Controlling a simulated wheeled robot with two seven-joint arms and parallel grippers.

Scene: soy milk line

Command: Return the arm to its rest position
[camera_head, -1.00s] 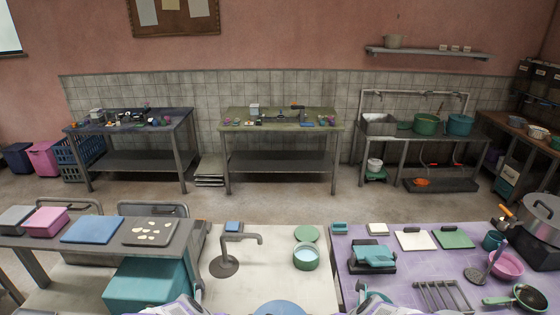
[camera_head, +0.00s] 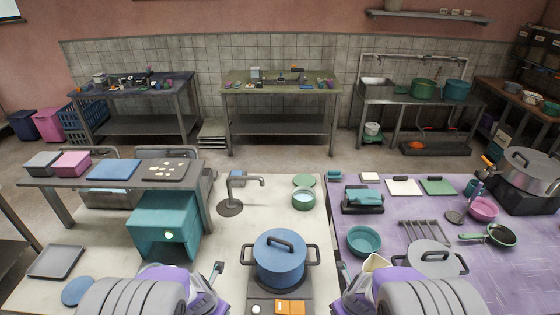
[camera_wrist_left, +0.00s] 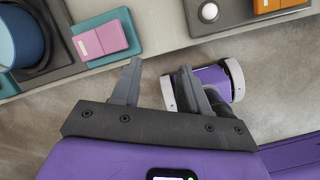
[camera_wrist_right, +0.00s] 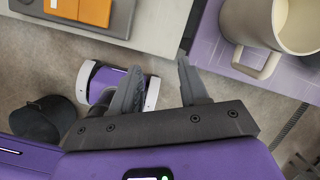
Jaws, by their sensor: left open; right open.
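My left gripper (camera_wrist_left: 160,68) is open and empty, its two dark fingers apart over the grey floor beside a counter edge. My right gripper (camera_wrist_right: 160,66) is also open and empty, over the floor near the purple table edge and a cream mug (camera_wrist_right: 266,35). In the head view both my arms come in at the bottom, left and right of the blue lidded pot (camera_head: 280,260). The pot stands on a dark burner with an orange control (camera_head: 290,307). Neither gripper touches anything.
The pale counter (camera_head: 235,235) holds a tap (camera_head: 232,200), a green-rimmed bowl (camera_head: 303,199) and a teal box (camera_head: 162,225). The purple table (camera_head: 400,228) at right holds a teal bowl (camera_head: 364,241), a rack, pans and a large pot. A pink block (camera_wrist_left: 100,38) lies near my left gripper.

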